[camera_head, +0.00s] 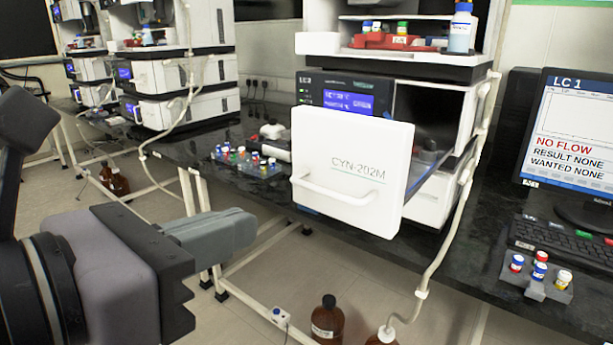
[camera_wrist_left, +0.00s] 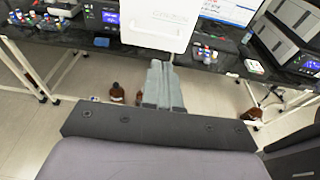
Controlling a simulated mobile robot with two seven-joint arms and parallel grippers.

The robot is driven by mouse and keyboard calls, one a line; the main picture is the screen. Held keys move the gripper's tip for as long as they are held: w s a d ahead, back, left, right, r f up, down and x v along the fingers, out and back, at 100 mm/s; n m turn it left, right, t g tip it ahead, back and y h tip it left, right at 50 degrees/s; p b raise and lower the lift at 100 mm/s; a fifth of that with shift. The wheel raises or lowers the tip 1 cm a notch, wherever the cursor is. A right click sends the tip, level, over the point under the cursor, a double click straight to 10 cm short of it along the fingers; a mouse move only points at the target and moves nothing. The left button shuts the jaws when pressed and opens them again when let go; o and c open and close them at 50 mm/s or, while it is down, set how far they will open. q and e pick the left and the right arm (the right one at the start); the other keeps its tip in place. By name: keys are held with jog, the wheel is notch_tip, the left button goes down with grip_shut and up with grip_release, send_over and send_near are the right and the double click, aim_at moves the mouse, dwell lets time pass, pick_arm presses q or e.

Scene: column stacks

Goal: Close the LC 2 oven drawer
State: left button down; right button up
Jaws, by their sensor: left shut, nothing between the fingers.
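The white oven drawer front (camera_head: 345,150), marked CYN-202M and fitted with a white bar handle, stands out from the stack whose blue display (camera_head: 348,101) is labelled LC 2. A dark opening shows behind its right edge. In the left wrist view the drawer front (camera_wrist_left: 155,22) is just beyond the fingertips. My left gripper (camera_head: 245,228) is shut and empty, left of the drawer front and lower than its handle, apparently apart from it. In the left wrist view its grey fingers (camera_wrist_left: 161,65) lie together. My right gripper is in neither view.
The dark bench carries a vial rack (camera_head: 245,161) left of the drawer. A monitor (camera_head: 570,130) reading LC 1, a keyboard (camera_head: 565,240) and another vial rack (camera_head: 537,272) are at right. A pale hose (camera_head: 440,250) hangs right of the drawer. Brown bottles (camera_head: 327,320) stand below.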

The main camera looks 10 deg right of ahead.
pick_arm(q)
jog(key=p, duration=0.2)
send_near(331, 195)
jog(key=x, duration=0.6)
jog(key=shift+w+d+f, duration=0.1)
jog(key=shift+w+d, duration=0.15)
jog(key=shift+d, duration=0.05)
dwell(0.3)
